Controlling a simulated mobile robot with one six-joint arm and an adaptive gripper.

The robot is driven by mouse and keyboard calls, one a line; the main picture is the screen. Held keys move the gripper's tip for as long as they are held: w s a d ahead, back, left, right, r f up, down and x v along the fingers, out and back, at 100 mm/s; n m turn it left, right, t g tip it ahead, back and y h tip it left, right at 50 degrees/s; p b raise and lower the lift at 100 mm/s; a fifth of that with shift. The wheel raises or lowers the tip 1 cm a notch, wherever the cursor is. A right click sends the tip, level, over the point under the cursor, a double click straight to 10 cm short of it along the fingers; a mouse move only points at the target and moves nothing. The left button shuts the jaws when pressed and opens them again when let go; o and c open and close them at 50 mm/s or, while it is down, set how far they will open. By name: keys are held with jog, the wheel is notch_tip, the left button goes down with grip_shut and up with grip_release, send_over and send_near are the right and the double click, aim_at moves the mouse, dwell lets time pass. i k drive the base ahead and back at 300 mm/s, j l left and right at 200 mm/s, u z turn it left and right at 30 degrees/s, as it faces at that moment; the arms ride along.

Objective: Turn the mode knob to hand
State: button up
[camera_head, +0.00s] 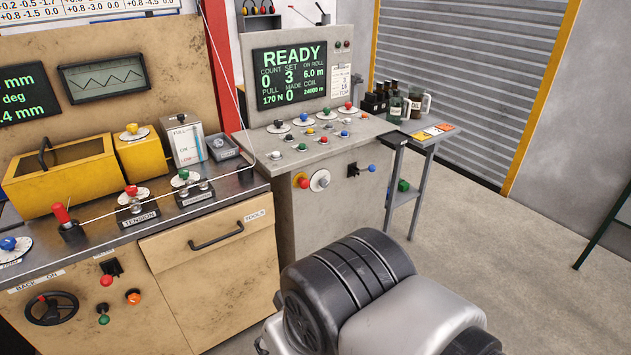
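The grey control console (262,80) stands in the middle of the view with a lit screen (290,76) reading READY. Its sloping desk carries several round white dials with coloured knobs: a black-topped knob (278,124), a blue-topped knob (304,117) and a red-topped knob (348,106). Their labels are too small to read, so I cannot tell which is the mode knob or where it points. My gripper is not in view. Parts of my own arm fill the bottom centre, in front of the console's lower right side.
Small coloured buttons cover the console desk. A tan workbench (215,265) stands left, a side table (430,142) with bottles right. Floor at right is clear.

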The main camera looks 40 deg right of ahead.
aim_at(323, 183)
jog(key=i+l, duration=0.3)
jog(key=i, duration=0.2)
jog(key=i+l+z, duration=0.15)
jog(key=i, duration=0.35)
jog(key=l, duration=0.1)
